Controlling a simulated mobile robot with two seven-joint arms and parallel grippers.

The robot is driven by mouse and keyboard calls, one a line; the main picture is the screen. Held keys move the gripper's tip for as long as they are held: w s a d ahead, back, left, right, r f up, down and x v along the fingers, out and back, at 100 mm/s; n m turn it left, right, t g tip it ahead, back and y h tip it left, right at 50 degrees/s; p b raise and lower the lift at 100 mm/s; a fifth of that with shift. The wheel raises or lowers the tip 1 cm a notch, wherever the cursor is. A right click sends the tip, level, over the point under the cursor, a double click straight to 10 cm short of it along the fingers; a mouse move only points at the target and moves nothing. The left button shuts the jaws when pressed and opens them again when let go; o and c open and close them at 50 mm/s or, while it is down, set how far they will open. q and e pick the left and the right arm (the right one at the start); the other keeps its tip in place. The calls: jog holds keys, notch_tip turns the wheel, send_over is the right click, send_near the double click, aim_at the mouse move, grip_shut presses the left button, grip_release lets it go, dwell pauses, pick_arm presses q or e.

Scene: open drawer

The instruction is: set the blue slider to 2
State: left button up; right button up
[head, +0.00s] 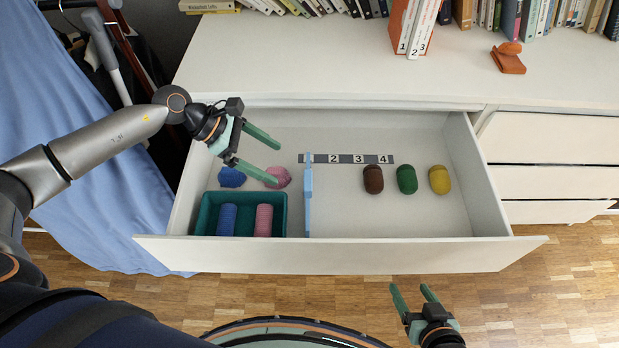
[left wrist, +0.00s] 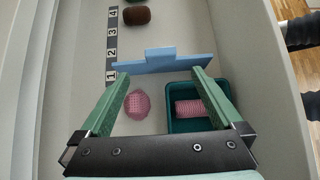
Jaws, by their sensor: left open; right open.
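The blue slider (head: 308,202) is a thin upright divider across the open drawer (head: 430,220). In the head view its far end covers the 1 position on the number strip (head: 346,159); 2, 3 and 4 show to its right. In the left wrist view, the slider (left wrist: 165,62) has a raised tab at its middle and lies just beyond my fingertips. My left gripper (head: 279,163) is open and empty, above the drawer, left of the slider. My right gripper (head: 410,288) is open and empty, in front of the drawer.
Left of the slider are a teal tray (head: 285,212) with blue and pink rolls, and blue (head: 231,177) and pink (head: 279,176) lumps. To its right lie brown (head: 373,179), green (head: 406,179) and yellow (head: 439,179) objects. The slider's immediate right is clear.

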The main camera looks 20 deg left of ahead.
aim_at(306, 180)
pick_arm(q)
jog(key=b+x, duration=0.1)
jog(key=x, duration=1)
jog(key=shift+w+d+f, duration=0.1)
jog(key=shift+d, duration=0.2)
grip_shut()
dwell(0.4)
